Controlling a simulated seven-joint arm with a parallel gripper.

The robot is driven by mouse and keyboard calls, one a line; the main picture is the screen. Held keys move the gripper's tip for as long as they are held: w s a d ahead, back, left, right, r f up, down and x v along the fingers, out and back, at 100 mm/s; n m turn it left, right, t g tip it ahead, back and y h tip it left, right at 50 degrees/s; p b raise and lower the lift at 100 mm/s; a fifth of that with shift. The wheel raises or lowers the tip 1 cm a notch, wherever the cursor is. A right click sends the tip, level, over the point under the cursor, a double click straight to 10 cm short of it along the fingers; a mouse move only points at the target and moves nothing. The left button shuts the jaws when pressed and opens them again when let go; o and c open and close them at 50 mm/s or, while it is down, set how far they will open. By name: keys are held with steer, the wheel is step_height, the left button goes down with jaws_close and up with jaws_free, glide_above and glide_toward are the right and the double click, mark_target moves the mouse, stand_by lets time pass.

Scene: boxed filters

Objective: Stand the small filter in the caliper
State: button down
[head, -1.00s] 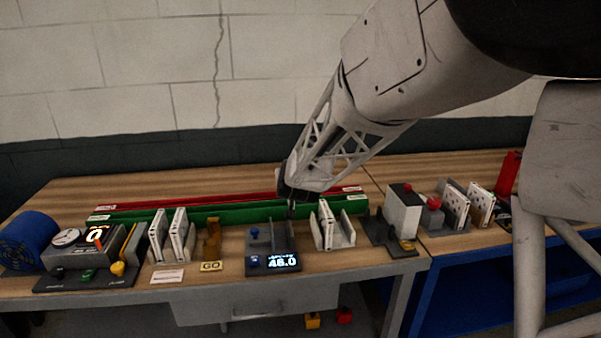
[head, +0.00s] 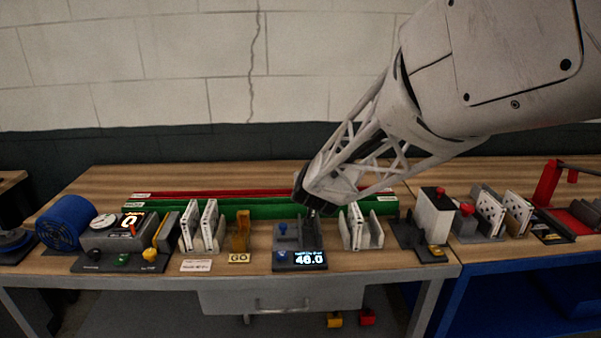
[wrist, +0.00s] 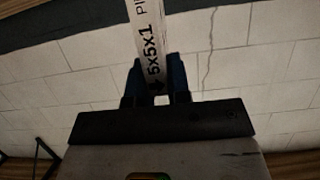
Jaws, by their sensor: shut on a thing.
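The caliper (head: 299,262) is a dark device on the bench with a lit display that seems to read 46.0, a blue knob and upright jaws. My gripper (head: 312,208) is right above and behind it in the head view. In the wrist view my gripper (wrist: 155,84) is shut on a thin white filter (wrist: 148,38) with black print reading 5x5x1, its edge between the two dark blue fingers. In the head view my wrist and the caliper largely hide the filter, and I cannot tell whether it touches the caliper.
White filters in a holder (head: 372,236) stand close right of the caliper. A GO gauge (head: 240,240) and another filter rack (head: 203,228) are to its left. Green (head: 250,211) and red rails run behind.

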steer(key=shift+f, duration=0.1)
steer(key=shift+f, duration=2.3)
steer(key=shift+f, duration=3.5)
stand_by(1.5)
steer(key=c, duration=1)
jaws_free()
